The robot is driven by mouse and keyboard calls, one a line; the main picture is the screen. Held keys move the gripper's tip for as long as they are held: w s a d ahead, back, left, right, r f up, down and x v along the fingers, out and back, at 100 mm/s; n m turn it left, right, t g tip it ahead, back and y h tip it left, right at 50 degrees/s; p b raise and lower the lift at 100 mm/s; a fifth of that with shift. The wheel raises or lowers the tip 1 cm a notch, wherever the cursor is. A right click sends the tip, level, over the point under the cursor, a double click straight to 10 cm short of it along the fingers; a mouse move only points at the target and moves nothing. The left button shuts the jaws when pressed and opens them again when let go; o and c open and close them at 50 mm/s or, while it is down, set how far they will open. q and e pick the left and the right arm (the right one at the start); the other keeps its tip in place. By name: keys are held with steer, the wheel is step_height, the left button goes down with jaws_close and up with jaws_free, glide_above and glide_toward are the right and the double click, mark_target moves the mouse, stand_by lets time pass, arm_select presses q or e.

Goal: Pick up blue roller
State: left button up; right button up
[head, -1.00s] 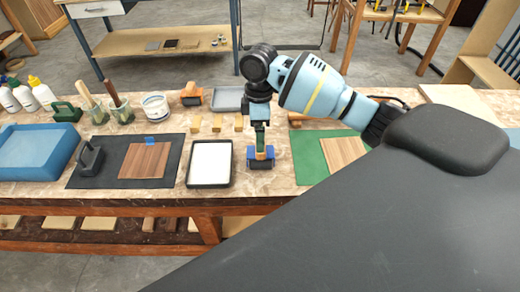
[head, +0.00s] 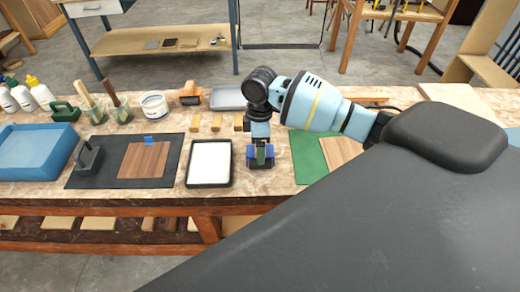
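The blue roller (head: 261,162) stands on the bench just right of the white-filled tray. Blue parts show on both sides of a narrow greenish middle piece, with a dark lower part at the bench top. My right gripper (head: 260,143) points straight down directly over the roller, at its upper part. My wrist hides the top of the roller. The fingers are too small and covered to tell whether they are open or closed on it. My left gripper is not in view.
A black-rimmed tray with a white fill (head: 210,163) stands close left of the roller. A green mat (head: 309,155) with a wood sheet (head: 339,151) lies to the right. Small wooden blocks (head: 216,122) and an orange-handled tool (head: 190,93) are behind. A blue tub (head: 35,152) is far left.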

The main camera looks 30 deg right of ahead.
steer(key=c, duration=0.8)
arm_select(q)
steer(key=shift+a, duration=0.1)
arm_select(e)
steer(key=shift+c, duration=0.2)
steer(key=shift+r, duration=0.1)
steer(key=shift+r, duration=0.5)
steer(key=r, duration=0.1)
steer(key=a+r, duration=0.1)
steer(key=shift+s+r, duration=0.3)
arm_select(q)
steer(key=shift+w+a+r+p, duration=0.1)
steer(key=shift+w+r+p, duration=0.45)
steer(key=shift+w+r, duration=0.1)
arm_select(e)
steer(key=s+a+r, duration=0.1)
steer(key=s+a, duration=0.7)
steer(key=a, duration=0.4)
steer(key=shift+s, duration=0.25)
steer(key=shift+a+r, duration=0.1)
